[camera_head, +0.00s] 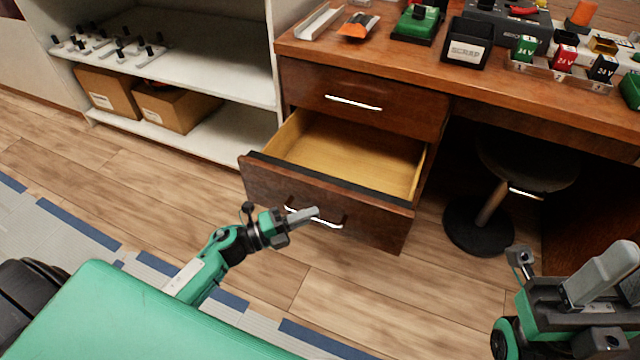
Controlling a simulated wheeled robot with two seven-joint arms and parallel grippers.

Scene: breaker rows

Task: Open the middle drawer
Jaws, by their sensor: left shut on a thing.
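The desk has a dark wood drawer unit on its left side. Its top drawer (353,118) is closed and has a silver bar handle. The drawer below it (365,212) is pulled well out, and its pale, empty inside (350,155) shows. Anything lower is hidden behind its front. My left gripper (308,214) is at this open drawer's front, shut on its silver handle (328,223). My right gripper (604,272) is at the lower right, away from the drawers; I cannot tell its finger gap.
A round stool (525,160) stands under the desk, right of the drawer. A white shelf (200,75) with cardboard boxes (172,106) stands left. Wood floor in front is clear.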

